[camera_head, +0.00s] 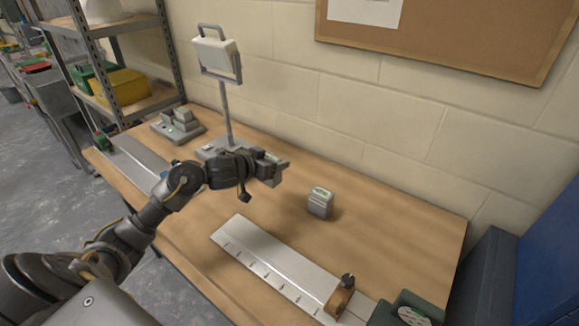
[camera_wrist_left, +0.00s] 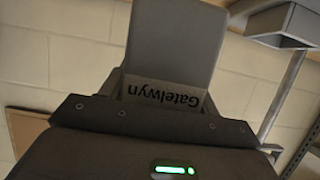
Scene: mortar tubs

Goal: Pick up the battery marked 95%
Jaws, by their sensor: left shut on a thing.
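My left gripper (camera_head: 275,171) is raised over the table in the head view, shut on a small grey block with a pale greenish top, which looks like a battery (camera_head: 269,157). Its mark cannot be read. In the left wrist view a grey piece with upside-down "Gatelwyn" lettering (camera_wrist_left: 164,92) shows beyond the dark gripper body with its green light. Another grey battery (camera_head: 320,203) with a green and white label stands upright on the table, right of the gripper and apart from it. Its mark is too small to read. My right gripper is not in view.
A grey holder (camera_head: 178,125) with block-like things stands at the back left, beside a lamp (camera_head: 220,60) on a post. A ruled metal plate (camera_head: 265,259) lies in front. A dark green object (camera_head: 408,308) is at lower right.

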